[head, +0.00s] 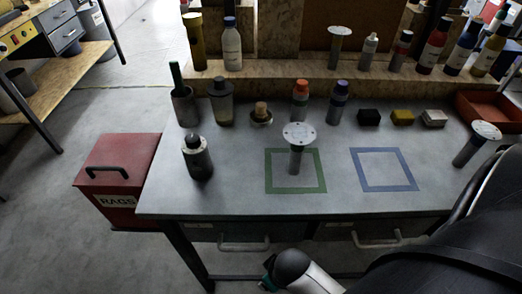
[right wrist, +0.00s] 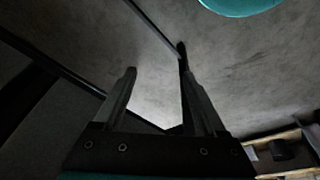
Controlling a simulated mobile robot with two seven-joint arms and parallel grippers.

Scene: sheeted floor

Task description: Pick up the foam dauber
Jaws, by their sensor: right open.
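I cannot tell for certain which object is the foam dauber. One candidate is a small tan-topped piece (head: 261,113) in a shallow dish on the grey workbench (head: 235,197). Another is a dark round-topped cylinder (head: 198,158) standing near the bench's left front. A disc-topped metal post (head: 298,140) stands at the green taped square (head: 268,187). My right gripper (right wrist: 157,75) is open in the right wrist view, with nothing between its fingers and bare floor behind. Its jaws are not clear in the head view. My left gripper is not in view.
The blue taped square (head: 400,188) is empty. Several bottles and a cup with a green-handled tool (head: 178,85) stand behind. A red rags bin (head: 115,175) stands left.

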